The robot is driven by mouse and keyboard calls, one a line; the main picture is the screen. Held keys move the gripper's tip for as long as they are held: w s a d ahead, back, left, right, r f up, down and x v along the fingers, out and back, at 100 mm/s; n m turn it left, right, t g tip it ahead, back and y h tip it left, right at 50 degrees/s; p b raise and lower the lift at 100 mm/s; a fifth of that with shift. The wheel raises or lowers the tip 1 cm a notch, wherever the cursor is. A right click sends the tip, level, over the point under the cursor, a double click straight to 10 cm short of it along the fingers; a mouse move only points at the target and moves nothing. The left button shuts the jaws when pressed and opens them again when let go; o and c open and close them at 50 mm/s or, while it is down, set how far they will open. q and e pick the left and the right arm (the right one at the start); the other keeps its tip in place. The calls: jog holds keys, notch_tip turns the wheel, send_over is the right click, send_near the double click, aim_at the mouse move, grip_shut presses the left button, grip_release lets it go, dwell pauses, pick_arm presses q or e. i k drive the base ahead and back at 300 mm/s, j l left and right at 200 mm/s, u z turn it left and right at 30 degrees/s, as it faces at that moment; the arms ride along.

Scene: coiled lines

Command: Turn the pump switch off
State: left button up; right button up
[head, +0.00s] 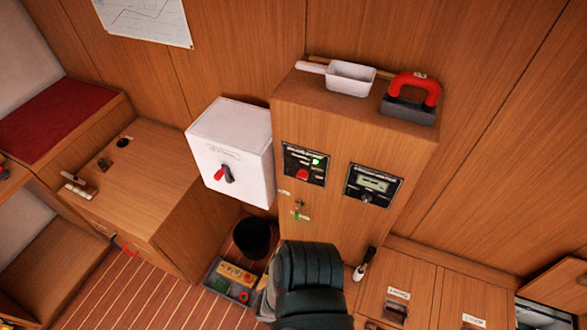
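The labels are too small to read, so I cannot tell which control is the pump switch. A black panel (291,157) on the wooden cabinet's front carries a lit green light (316,161) and a red knob or button (302,175). A second black panel (373,186) to its right has a small display and a dark knob. Below them is a small switch or key (298,207) with a green part. A white wall box (237,137) to the left carries a red and a black handle (223,173). Neither of my grippers is in view.
A dark padded object (309,285), perhaps a seat back, stands in front of the cabinet (345,133). A black bucket (253,237) and a crate (217,285) are beside it. A white scoop (351,78) and a red-handled block (408,110) lie on the cabinet top.

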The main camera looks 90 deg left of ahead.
aim_at(303, 174)
jog(key=u, duration=2.85)
